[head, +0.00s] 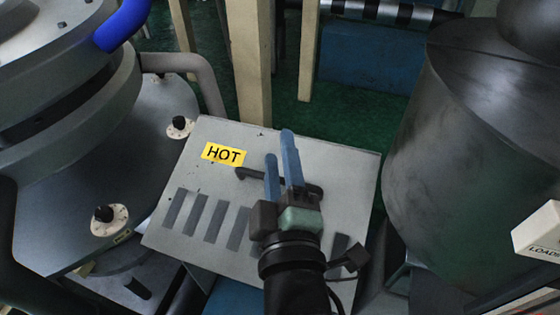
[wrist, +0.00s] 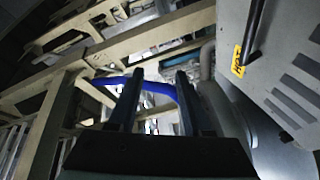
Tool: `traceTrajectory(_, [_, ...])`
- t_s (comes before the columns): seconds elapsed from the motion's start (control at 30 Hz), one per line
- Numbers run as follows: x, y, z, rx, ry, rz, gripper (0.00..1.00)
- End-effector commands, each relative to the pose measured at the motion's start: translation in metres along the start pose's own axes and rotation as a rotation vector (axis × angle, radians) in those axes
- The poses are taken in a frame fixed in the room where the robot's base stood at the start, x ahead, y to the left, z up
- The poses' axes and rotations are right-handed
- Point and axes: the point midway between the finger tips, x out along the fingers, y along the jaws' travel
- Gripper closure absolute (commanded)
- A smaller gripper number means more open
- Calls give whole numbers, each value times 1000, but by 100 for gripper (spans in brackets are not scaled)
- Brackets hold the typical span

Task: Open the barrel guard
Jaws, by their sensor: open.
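The barrel guard (head: 215,180) is a grey slotted panel with a yellow HOT label (head: 223,154) and a dark bar handle (head: 248,174). In the head view it lies in the middle, and my arm hides part of the handle and slots. My gripper (head: 279,145) has two blue fingers, open and empty, in front of the guard in the picture. In the wrist view the guard (wrist: 285,60) is at the right edge, with its handle (wrist: 256,30) well to the right of my fingers (wrist: 160,72). The handle is not between them.
A large grey round machine part (head: 75,95) with knobs stands at the left, with a blue hose (head: 122,25) above it. A dark hopper-like vessel (head: 465,140) stands at the right. Beige posts (head: 252,65) rise behind the guard from a green floor.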

Motion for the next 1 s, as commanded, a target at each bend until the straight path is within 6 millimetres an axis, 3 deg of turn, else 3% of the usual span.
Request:
traceTrajectory(0.03, [-10,-33,16,-77,-23,-68,50])
traceTrajectory(0.1, [-21,-62,30,-175,-39,-136,50])
traceTrajectory(0.27, [-39,-100,48,-310,-48,-231,50])
traceTrajectory(0.47, [-34,-108,52,-343,-47,-250,50])
traceTrajectory(1.0, [53,-126,59,-342,-46,-247,50])
